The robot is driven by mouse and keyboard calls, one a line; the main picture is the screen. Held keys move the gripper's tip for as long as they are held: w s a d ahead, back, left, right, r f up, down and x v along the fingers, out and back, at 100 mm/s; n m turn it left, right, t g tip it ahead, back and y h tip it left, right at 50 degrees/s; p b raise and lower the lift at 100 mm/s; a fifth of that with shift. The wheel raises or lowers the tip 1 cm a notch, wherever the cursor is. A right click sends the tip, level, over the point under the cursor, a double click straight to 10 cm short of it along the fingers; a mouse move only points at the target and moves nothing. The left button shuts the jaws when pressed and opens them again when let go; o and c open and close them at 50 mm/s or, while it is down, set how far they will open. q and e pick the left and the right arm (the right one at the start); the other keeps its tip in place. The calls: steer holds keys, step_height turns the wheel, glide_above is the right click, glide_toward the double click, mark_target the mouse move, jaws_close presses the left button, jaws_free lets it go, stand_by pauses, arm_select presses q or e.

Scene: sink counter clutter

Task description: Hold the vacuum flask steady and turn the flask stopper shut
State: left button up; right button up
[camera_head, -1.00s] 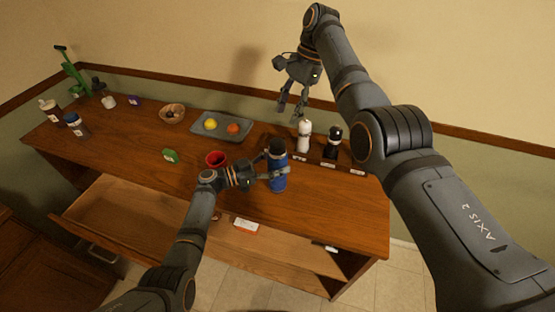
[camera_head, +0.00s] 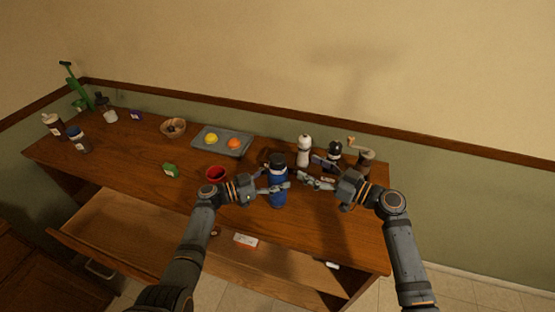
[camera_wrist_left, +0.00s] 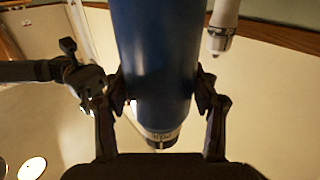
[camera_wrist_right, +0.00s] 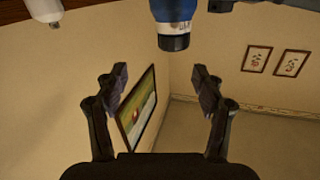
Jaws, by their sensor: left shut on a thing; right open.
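The blue vacuum flask (camera_head: 278,186) stands upright on the wooden counter, with its dark stopper (camera_head: 277,160) on top. My left gripper (camera_head: 277,188) is shut on the flask body from the left; its fingers also show against both sides of the blue body in the left wrist view (camera_wrist_left: 160,95). My right gripper (camera_head: 304,181) is open and empty, just right of the flask and apart from it. In the right wrist view the flask (camera_wrist_right: 174,10) and its dark stopper (camera_wrist_right: 174,42) appear beyond the open fingers (camera_wrist_right: 162,85). How far the stopper is turned cannot be told.
A white mill (camera_head: 304,150), a dark mill (camera_head: 334,152) and a grinder with a crank (camera_head: 364,158) stand behind my right gripper. A red cup (camera_head: 216,174) is left of the flask. A grey tray (camera_head: 241,134) holds fruit. An open drawer (camera_head: 120,235) juts out below.

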mark_target(285, 163)
steer(key=shift+n, duration=0.6)
steer(key=x, duration=0.3)
steer(key=s+x, duration=0.1)
steer(key=x, duration=0.3)
steer(key=a+x, duration=0.1)
steer(key=x, duration=0.2)
steer(key=shift+s+a+f, duration=0.15)
steer(key=shift+a+f, duration=0.15)
steer(key=shift+a, duration=0.05)
steer(key=shift+c, duration=0.4)
steer(key=c, duration=1.1)
steer(key=shift+g, duration=0.3)
